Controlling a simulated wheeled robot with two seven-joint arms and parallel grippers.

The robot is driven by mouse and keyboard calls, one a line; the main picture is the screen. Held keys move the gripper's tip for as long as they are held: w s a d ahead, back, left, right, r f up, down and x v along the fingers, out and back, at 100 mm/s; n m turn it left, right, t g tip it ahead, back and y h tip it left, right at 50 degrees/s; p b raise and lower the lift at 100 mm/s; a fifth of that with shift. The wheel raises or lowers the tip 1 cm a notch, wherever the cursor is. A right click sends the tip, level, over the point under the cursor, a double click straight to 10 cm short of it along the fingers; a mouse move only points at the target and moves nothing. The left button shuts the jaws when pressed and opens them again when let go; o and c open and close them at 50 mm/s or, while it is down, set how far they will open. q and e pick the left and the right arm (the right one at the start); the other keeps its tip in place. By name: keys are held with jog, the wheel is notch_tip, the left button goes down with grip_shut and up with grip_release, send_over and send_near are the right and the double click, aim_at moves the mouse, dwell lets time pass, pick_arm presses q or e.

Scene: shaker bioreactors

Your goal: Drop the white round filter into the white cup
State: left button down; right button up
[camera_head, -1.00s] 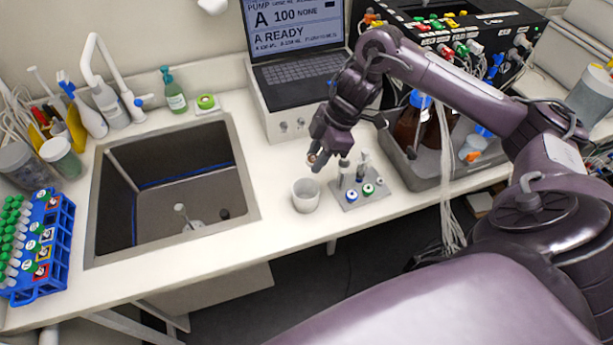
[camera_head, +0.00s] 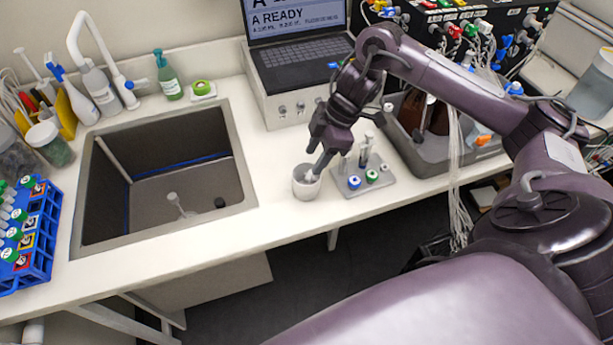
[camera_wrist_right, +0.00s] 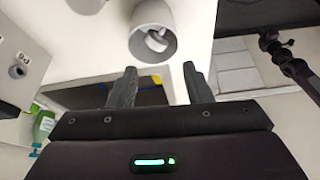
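The white cup (camera_head: 306,190) stands upright on the bench between the sink and a small grey rack. In the right wrist view the cup (camera_wrist_right: 137,43) is seen from above with its mouth facing the camera. The white round filter (camera_wrist_right: 156,40) shows inside the cup's mouth. My right gripper (camera_head: 317,167) is low over the cup in the head view. In the right wrist view its two fingers (camera_wrist_right: 160,85) are spread apart with nothing between them. Whether the filter lies flat on the cup's bottom is unclear. My left gripper is not in view.
The grey rack (camera_head: 383,184) with capped vials stands just right of the cup. The sink (camera_head: 244,207) is to the left, and a laptop (camera_head: 298,72) on a white box is behind. A grey tray (camera_head: 440,165) with bottles is at the right.

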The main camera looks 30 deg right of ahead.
jog(key=shift+o, duration=0.6)
jog(key=shift+r, duration=0.1)
jog(key=p+v, duration=0.2)
jog(key=v, duration=0.5)
jog(key=shift+d+r, duration=0.2)
jog(key=shift+r, duration=0.05)
